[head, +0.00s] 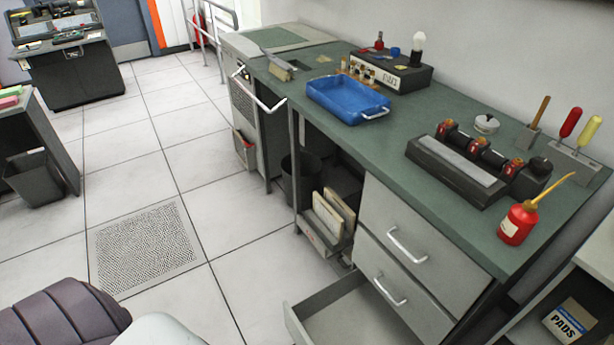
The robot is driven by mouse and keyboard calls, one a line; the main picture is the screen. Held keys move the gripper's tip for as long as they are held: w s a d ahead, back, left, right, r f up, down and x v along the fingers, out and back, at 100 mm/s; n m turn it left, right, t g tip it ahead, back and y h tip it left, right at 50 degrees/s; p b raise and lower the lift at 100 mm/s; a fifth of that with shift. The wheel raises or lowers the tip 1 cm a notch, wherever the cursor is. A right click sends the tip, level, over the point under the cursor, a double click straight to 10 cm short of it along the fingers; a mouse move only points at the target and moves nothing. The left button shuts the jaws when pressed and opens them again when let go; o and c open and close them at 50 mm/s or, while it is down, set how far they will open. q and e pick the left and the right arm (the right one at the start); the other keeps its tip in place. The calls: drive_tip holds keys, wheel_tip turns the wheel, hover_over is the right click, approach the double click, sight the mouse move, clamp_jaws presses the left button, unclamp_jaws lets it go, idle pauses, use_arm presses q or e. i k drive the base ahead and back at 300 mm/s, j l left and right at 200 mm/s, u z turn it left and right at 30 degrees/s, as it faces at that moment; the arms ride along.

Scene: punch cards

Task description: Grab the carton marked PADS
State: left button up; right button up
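The carton marked PADS (568,322) is in the head view at the bottom right corner. It is a small box with a dark blue upper part and a pale front lettered PADS. Neither of my grippers shows in the head view.
The green-topped workbench (415,112) holds a blue tray (348,98), a red oil can (519,222) and screwdrivers. Its lowest drawer (345,318) stands pulled out over the floor. A dark ribbed object (62,315) is at bottom left.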

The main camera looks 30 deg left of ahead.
sight(569, 321)
drive_tip(key=k+j+u, duration=0.1)
drive_tip(key=k+u, duration=0.2)
drive_tip(key=k+j+u, duration=0.1)
drive_tip(key=u, duration=0.25)
drive_tip(key=k+z, duration=0.1)
drive_tip(key=z, duration=1.5)
